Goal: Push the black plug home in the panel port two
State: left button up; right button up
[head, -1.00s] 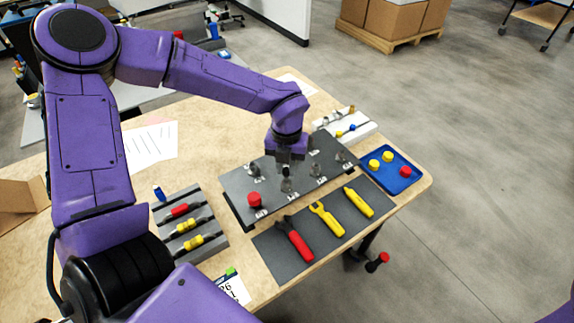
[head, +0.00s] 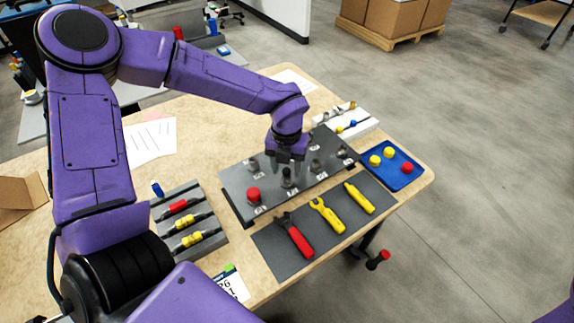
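The grey panel (head: 235,183) lies on the wooden table and carries several metal ports with small white labels. A black plug (head: 287,174) stands upright in a port in the middle of the panel's near row. The label is too small to read, so I cannot tell the port's number or how deep the plug sits. My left gripper (head: 288,166) points down just above and behind this plug. Its fingers are spread and it looks empty. A red plug (head: 253,194) sits in the port to the left. My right gripper is out of view.
A dark mat (head: 275,255) with red and yellow tools lies in front of the panel. A blue tray (head: 405,183) with yellow and red caps is at right. A grey rack (head: 215,243) holding red and yellow pieces is at left.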

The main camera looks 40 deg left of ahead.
pick_arm(q)
notch_tip(320, 180, up, 11)
jog(key=b, duration=0.1)
jog(key=shift+f, duration=0.15)
dwell(0.3)
dwell(0.4)
